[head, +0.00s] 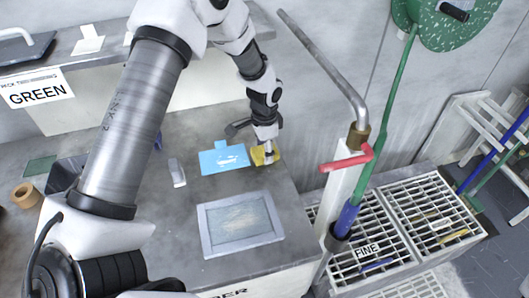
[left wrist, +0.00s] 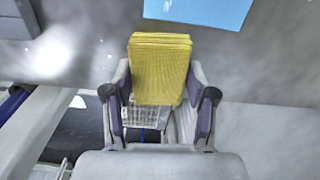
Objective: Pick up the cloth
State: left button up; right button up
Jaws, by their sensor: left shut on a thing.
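The cloth (head: 261,157) is yellow, folded and square, at the right edge of the grey bench top in the head view. In the left wrist view the cloth (left wrist: 160,68) lies between the two fingers and shows stacked folds at its far edge. My left gripper (head: 268,152) reaches down from above and is shut on the cloth. In the left wrist view the fingers of my left gripper (left wrist: 160,95) touch it on both sides. I cannot tell whether the cloth still touches the bench. My right gripper is not in view.
A blue sheet (head: 224,158) lies just left of the cloth. A grey framed plate (head: 240,224) is in front on the bench (head: 180,225). A grey pipe with a red handle (head: 346,160) stands to the right, beside floor grates (head: 433,208).

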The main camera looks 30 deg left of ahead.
pick_arm(q)
jog(key=shift+w+r, duration=0.1)
jog(key=shift+r, duration=0.3)
notch_tip(320, 180, up, 2)
jog(key=shift+r+b, duration=0.15)
jog(key=shift+b, duration=0.45)
jog(key=s+d+b, duration=0.1)
jog(key=s, duration=0.4)
jog(key=s+d+r+b, duration=0.1)
jog(key=s, duration=0.4)
jog(key=s+d+b, duration=0.1)
jog(key=s+b, duration=0.1)
jog(key=s, duration=0.3)
jog(key=shift+s+d+r, duration=0.3)
jog(key=shift+d+r, duration=0.05)
jog(key=shift+d, duration=0.05)
